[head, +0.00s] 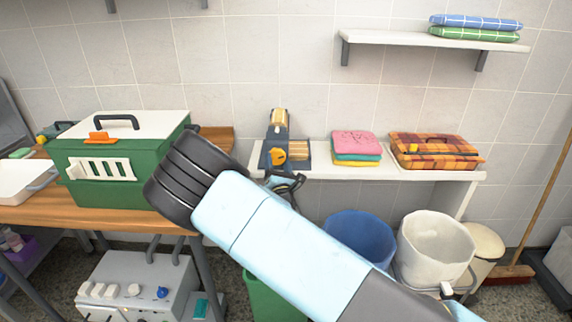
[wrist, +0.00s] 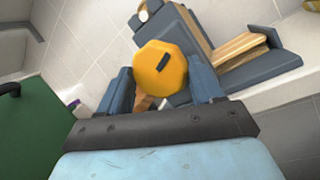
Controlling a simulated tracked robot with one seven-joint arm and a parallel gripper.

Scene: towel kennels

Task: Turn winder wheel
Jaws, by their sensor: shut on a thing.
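The winder (head: 273,132) is a dark blue-grey device with pale wooden rolls, standing on the white shelf at the centre of the head view. Its yellow winder wheel (head: 278,156) faces me. In the wrist view the wheel (wrist: 153,72) is a faceted yellow knob with a dark slot mark, and the grey winder body (wrist: 188,38) is behind it. My gripper (head: 284,180) is at the front of the winder. In the wrist view its two blue-grey fingers (wrist: 163,84) are on either side of the wheel, shut on it. My arm hides part of the scene below.
A green kennel (head: 105,180) with a white lid stands on the wooden table to the left. Folded towels (head: 356,147) and an orange plaid case (head: 434,151) are on the shelf right of the winder. A blue bin (head: 359,237) and a white bin (head: 436,247) stand below.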

